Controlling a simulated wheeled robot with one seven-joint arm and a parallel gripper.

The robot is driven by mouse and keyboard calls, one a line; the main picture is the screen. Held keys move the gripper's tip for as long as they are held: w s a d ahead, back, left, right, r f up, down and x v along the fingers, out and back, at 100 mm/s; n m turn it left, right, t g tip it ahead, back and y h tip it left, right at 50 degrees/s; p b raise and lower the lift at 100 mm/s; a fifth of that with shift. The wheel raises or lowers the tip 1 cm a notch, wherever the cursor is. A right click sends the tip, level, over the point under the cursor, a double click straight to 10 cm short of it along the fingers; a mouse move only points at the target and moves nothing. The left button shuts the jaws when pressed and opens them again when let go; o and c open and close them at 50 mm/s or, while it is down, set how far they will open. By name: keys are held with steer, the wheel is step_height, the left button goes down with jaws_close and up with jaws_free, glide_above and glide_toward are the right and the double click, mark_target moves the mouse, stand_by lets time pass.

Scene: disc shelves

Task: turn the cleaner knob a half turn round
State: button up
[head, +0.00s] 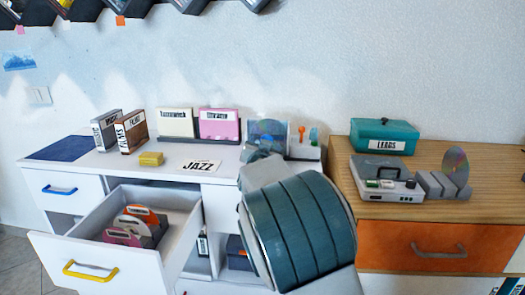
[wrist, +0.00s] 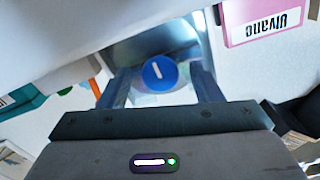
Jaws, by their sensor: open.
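The cleaner knob (wrist: 159,73) is a round blue disc with a short white mark, slightly tilted, in the wrist view. It shows between the two spread fingers of my gripper (wrist: 160,83), which is open. I cannot tell how far the knob is from the fingertips or whether they touch it. In the head view my gripper (head: 263,150) is at the back of the white desk, in front of a clear panel with a disc (head: 267,130). My arm hides the knob and most of the cleaner there.
A pink box (head: 219,124) stands left of my gripper; a holder with an orange tool (head: 302,131) stands right. A teal box (head: 384,136) and a grey machine (head: 385,180) are on the wooden cabinet (head: 345,153). An open drawer (head: 185,228) juts out at front left.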

steer(key=s+p, duration=0.2)
steer(key=s, duration=1.1)
steer(key=shift+s+a, duration=0.25)
steer(key=shift+s, duration=0.1)
steer(key=s+d+r+n+g+y+p, duration=0.2)
steer(key=s+d+r+g+y+p, duration=0.35)
steer(key=p, duration=0.45)
steer(key=s+d+r+g+h+p, duration=0.2)
steer(key=s+d+g+p, duration=0.3)
steer(key=s+d, duration=0.3)
steer(key=s+d+r+n+g+h+p, duration=0.1)
steer(key=s+d+r+g+h+p, duration=0.2)
steer(key=s+d+p, duration=0.5)
steer(key=s+g, duration=0.1)
steer(key=s, duration=0.7)
steer(key=shift+s+r+g, duration=0.15)
steer(key=shift+r+g, duration=0.2)
